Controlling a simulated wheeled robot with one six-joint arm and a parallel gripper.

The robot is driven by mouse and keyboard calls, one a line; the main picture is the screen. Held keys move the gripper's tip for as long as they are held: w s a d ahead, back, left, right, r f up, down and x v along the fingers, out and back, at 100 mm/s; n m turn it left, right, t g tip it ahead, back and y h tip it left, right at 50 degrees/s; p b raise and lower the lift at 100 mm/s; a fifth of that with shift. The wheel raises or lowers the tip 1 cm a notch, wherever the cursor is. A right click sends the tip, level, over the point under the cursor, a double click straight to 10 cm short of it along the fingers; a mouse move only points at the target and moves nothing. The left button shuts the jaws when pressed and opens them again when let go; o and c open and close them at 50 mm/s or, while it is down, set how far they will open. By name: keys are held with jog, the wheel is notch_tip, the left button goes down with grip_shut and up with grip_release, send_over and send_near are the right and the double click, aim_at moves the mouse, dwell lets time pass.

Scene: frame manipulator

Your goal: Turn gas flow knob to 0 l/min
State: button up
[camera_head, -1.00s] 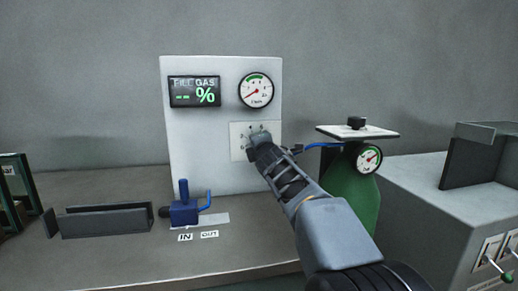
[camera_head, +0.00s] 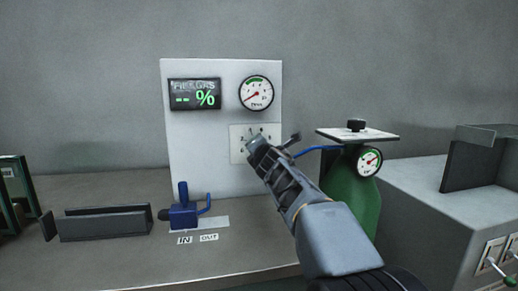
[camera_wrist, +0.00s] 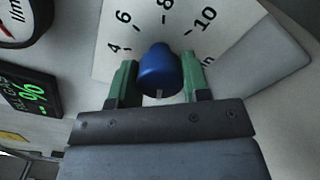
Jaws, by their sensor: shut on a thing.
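The gas flow knob (camera_wrist: 158,70) is blue and sits on a white scale plate (camera_wrist: 105,58) in the wrist view. The numbers 4, 6, 8 and 10 show around its far side. A small pale mark shows on the knob's near, lower edge. My gripper (camera_wrist: 159,82) has one green finger on each side of the knob and is shut on it. In the head view my gripper (camera_head: 252,144) reaches the scale plate (camera_head: 236,153) on the upright white panel and hides the knob. The round flow gauge (camera_head: 256,93) above has its needle pointing lower left.
The "FILL GAS" display (camera_head: 195,93) is left of the gauge. A blue valve (camera_head: 184,212) stands on the bench below. A green gas bottle (camera_head: 350,195) with its own gauge (camera_head: 369,160) is close to the right of my arm.

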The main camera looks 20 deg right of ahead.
jog(key=o, duration=0.9)
jog(key=shift+o, duration=0.2)
jog(key=p+v, duration=0.1)
jog(key=v, duration=1.2)
jog(key=shift+s+p, duration=0.3)
jog(key=shift+s, duration=0.1)
